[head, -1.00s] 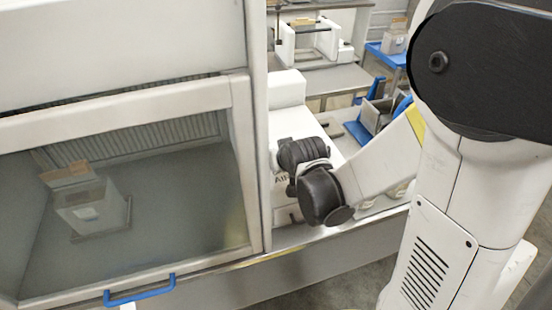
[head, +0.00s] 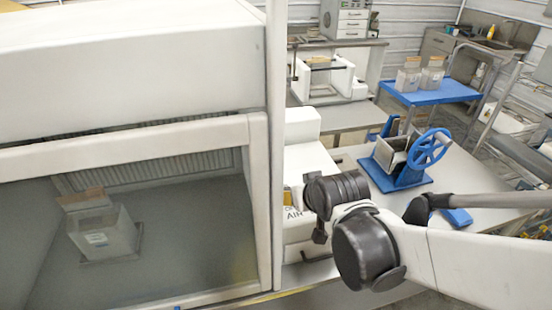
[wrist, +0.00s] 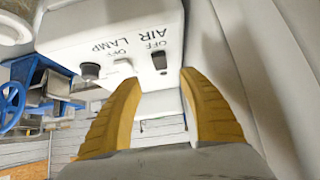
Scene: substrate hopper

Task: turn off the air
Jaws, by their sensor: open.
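A white control box (wrist: 120,25) fills the upper middle of the wrist view, its lettering upside down. A dark switch (wrist: 158,62) sits by the words AIR and OFF. In the head view the AIR label (head: 294,215) shows on the box beside the hood, just left of my dark wrist, which hides part of the box.
A hood with a glass front (head: 265,200) stands at left, a grey container (head: 100,236) inside it. A blue handwheel device (head: 425,150) stands on the bench at right. A blue table (head: 440,91) with containers is behind.

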